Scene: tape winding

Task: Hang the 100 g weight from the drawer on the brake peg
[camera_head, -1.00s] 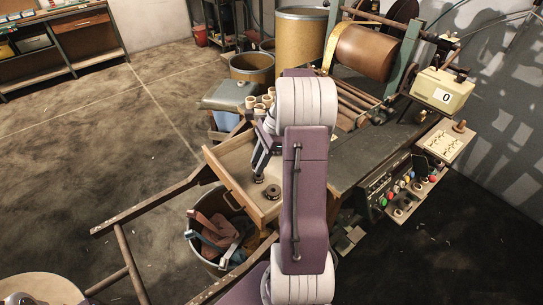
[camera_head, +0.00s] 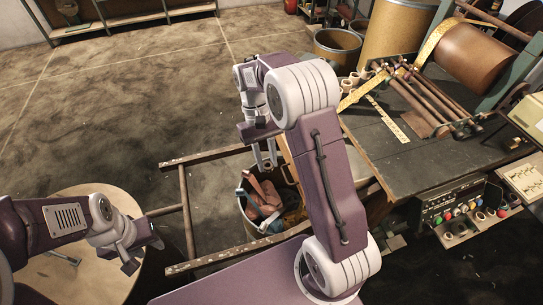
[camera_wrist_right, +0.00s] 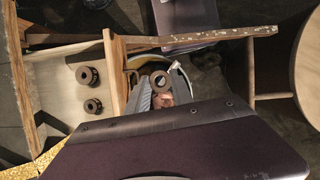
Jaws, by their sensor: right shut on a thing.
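My right gripper (camera_wrist_right: 160,92) is shut on a small dark brown ring-shaped weight (camera_wrist_right: 161,81), held between its fingertips in the right wrist view. No marking on this weight can be read. In the head view my right gripper (camera_head: 264,160) hangs over the bin, outside the drawer. The open wooden drawer (camera_wrist_right: 61,58) is to the left in the wrist view, with two dark round weights (camera_wrist_right: 87,76) (camera_wrist_right: 93,106) in it. My right arm hides most of the drawer in the head view. My left gripper (camera_head: 143,254) is over a round top; its finger gap is unclear. I cannot make out the brake peg.
A bin (camera_head: 252,222) of scraps stands below my right gripper. A wooden frame (camera_head: 187,215) juts out beside it. The round tabletop (camera_head: 75,283) is at lower left. The bench (camera_head: 375,150) with a winding roll (camera_head: 480,52) is at right. Floor at upper left is clear.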

